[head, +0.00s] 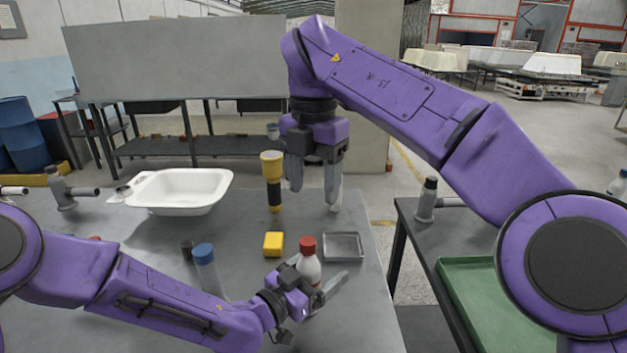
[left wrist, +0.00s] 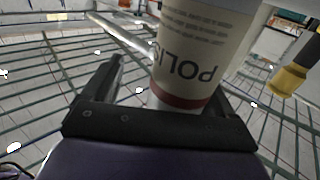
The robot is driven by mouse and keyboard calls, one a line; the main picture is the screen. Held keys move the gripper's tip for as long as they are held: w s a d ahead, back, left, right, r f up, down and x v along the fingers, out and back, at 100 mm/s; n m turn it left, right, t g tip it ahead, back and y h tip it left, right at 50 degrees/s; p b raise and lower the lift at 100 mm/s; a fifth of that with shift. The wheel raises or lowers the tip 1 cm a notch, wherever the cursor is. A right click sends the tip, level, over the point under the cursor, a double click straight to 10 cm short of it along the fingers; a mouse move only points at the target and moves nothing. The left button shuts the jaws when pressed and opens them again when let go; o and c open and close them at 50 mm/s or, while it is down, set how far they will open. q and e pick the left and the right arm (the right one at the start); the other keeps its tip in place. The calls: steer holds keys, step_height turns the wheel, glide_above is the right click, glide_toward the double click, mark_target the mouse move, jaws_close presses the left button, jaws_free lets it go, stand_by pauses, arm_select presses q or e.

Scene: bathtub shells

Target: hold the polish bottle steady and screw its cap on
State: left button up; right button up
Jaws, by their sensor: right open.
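The white polish bottle (head: 310,268) stands near the front right of the grey table. Its red cap (head: 307,244) sits upright on top; how tight it is I cannot tell. In the left wrist view the bottle (left wrist: 195,55) shows large label letters, upside down, and a red band, between the jaws. My left gripper (head: 322,286) is low at the bottle, one pale finger reaching past its right side. The far finger is hidden, so its grip is unclear. My right gripper (head: 315,188) is open and empty, pointing down, behind and above the bottle.
A yellow-headed torch (head: 272,182) stands left of my right gripper. A yellow block (head: 273,244) and a metal tray (head: 343,246) flank the bottle. A blue-capped bottle (head: 205,265) stands behind my left forearm. A white tub shell (head: 185,190) lies at the back left.

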arm_select(q)
steer(key=b+v, duration=0.1)
steer(key=v, duration=0.9)
steer(key=shift+s+a+b, duration=0.2)
steer(key=shift+b, duration=0.15)
